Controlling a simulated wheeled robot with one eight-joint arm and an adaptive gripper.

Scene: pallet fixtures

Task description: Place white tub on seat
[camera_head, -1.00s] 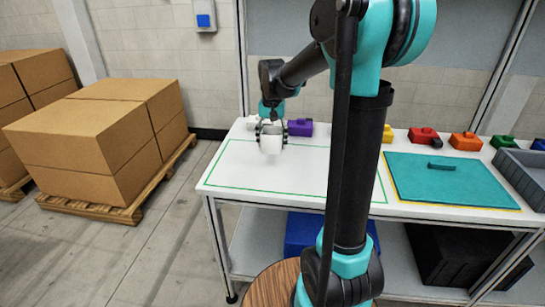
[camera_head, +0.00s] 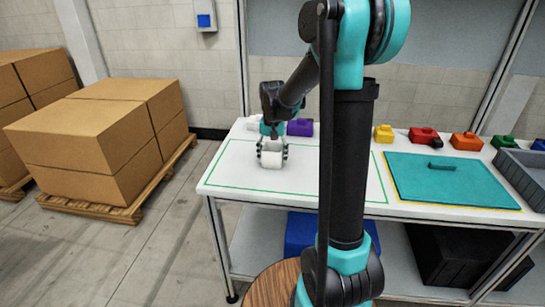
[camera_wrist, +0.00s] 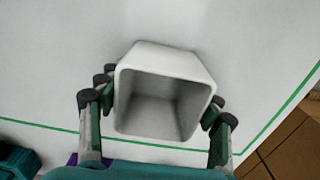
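The white tub (camera_head: 272,159) is a hollow, square-mouthed container. It is between the fingers of my gripper (camera_head: 272,151), over the left part of the white tabletop inside the green outline (camera_head: 215,187). In the wrist view the tub (camera_wrist: 163,62) has its open mouth toward the camera and looks empty. The fingers of my gripper (camera_wrist: 160,100) press on its left and right sides. I cannot tell whether its underside touches the table. No separate seat shows clearly; the tub's underside and the surface below it are hidden.
A purple block (camera_head: 300,127) stands at the table's back edge behind the tub. Yellow (camera_head: 383,133), red (camera_head: 424,136) and orange (camera_head: 466,141) blocks line the back right. A teal panel (camera_head: 450,180) with a handle and a grey tray (camera_head: 525,175) lie at the right.

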